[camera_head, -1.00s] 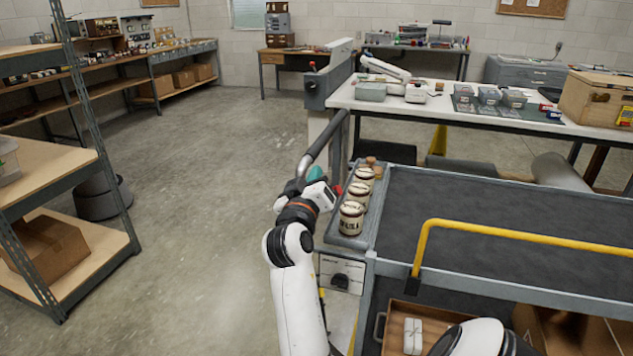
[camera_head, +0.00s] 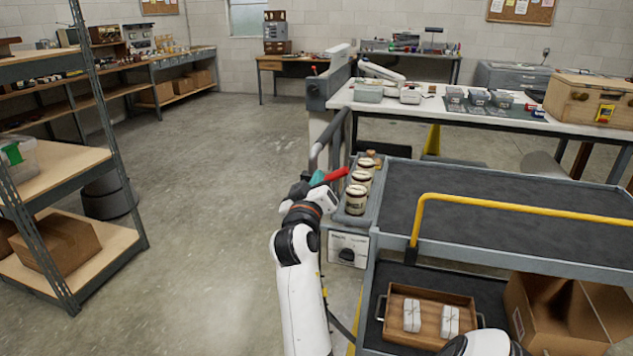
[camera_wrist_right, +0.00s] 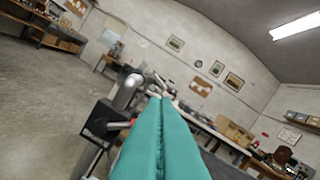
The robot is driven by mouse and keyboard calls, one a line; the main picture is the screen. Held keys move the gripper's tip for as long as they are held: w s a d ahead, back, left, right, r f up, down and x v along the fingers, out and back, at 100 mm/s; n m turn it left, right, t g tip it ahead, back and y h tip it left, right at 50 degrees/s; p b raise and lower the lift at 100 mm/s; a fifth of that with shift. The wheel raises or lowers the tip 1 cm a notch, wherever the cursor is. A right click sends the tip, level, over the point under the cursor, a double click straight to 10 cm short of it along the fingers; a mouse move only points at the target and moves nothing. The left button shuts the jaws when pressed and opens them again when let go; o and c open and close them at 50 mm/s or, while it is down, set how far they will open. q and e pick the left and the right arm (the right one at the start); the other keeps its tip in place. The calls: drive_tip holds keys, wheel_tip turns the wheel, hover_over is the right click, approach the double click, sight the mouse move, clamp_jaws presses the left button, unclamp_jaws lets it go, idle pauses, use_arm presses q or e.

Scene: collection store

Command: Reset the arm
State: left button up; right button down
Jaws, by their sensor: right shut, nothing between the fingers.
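My right arm comes up from the bottom middle of the head view, and its gripper (camera_head: 318,178) is beside the left end of the grey cart, near the jars. Its teal fingers also show in the right wrist view (camera_wrist_right: 161,98), pressed together with nothing between them. A red piece (camera_head: 337,174) shows just beyond the fingertips in the head view; I cannot tell what it belongs to or whether the fingers touch it. My left gripper is not in view.
Cream jars (camera_head: 356,198) stand in a side tray on the cart (camera_head: 480,195). The cart has a yellow rail (camera_head: 520,207) and a lower shelf with a wooden tray (camera_head: 398,335) and a cardboard box (camera_head: 540,315). A metal shelf unit (camera_head: 108,140) stands left. Open floor (camera_head: 205,210) lies between.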

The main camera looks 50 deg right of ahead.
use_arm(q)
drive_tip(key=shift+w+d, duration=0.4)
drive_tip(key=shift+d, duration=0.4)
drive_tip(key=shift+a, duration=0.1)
